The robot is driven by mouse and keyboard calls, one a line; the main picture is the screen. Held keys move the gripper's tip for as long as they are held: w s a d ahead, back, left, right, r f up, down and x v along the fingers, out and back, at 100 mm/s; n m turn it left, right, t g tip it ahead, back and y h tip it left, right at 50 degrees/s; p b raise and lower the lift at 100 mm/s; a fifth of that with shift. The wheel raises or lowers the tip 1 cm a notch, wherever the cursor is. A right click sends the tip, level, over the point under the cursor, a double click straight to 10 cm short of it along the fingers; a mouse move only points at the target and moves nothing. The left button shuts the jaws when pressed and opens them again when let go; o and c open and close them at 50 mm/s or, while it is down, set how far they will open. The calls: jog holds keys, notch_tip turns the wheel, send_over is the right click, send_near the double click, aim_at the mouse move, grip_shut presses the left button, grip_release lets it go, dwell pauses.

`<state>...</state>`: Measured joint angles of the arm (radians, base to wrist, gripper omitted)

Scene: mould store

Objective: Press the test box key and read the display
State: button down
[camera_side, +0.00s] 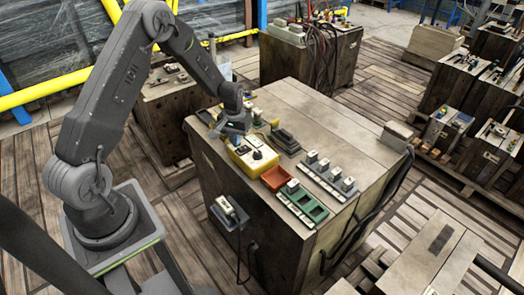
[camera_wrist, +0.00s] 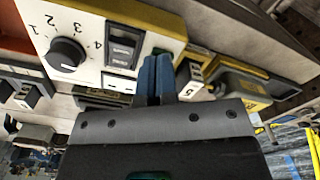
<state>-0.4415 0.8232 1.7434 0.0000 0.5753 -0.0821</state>
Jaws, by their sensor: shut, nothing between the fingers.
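The yellow test box (camera_side: 252,155) with a pale top panel stands on the wooden block's top in the side view. In the wrist view its pale panel (camera_wrist: 88,22) fills the upper left. It carries a black dial knob (camera_wrist: 66,55) beside the numbers 2, 3 and 4, and a dark rocker-like part (camera_wrist: 124,46). I cannot tell which part is the key, and no display reading is legible. My gripper (camera_side: 236,136) is at the box's far left edge. In the wrist view its blue fingers (camera_wrist: 158,62) are together and empty, overlapping the panel's edge; contact is unclear.
A red-orange tray (camera_side: 276,178), a green rack (camera_side: 303,204) and a grey rack with several pale blocks (camera_side: 328,180) stand near the box. A dark object (camera_side: 284,141) lies behind it. The block top's right side (camera_side: 365,160) is mostly clear.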

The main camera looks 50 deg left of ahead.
jog(key=shift+r, duration=3.5)
